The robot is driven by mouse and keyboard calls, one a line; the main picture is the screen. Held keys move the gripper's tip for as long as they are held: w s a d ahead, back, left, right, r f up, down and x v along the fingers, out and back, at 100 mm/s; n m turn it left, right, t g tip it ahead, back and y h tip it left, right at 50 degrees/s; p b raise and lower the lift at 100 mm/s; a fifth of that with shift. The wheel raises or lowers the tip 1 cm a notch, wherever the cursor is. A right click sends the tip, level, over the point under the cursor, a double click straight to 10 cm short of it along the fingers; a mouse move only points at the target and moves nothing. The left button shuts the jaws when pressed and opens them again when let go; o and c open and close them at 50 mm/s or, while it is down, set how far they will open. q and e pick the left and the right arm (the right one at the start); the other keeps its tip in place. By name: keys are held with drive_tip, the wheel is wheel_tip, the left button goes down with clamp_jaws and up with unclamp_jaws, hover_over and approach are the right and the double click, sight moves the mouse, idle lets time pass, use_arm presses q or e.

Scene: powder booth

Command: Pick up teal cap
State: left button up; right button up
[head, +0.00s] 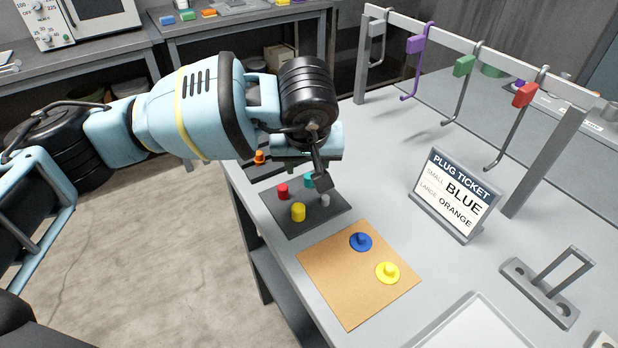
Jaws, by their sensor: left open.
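The teal cap (308,181) stands on a dark mat (309,224) on the grey table, partly hidden behind my left gripper. My left gripper (320,184) points down right over the cap, its fingers overlapping it in the head view. The gripper is open. I cannot tell whether the fingers touch the cap or stand around it. My right gripper is out of view.
Red (282,191), yellow (298,212) and grey (325,200) caps stand close by on the mat. An orange plug (259,157) stands behind. A tan board (357,275) holds blue and yellow plugs. A ticket sign (455,196) and hook rack (480,52) stand right.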

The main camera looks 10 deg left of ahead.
sight(309, 178)
use_arm(q)
drive_tip(key=x, duration=0.5)
drive_tip(key=shift+w+d, duration=0.1)
drive_tip(key=shift+d, duration=0.1)
clamp_jaws()
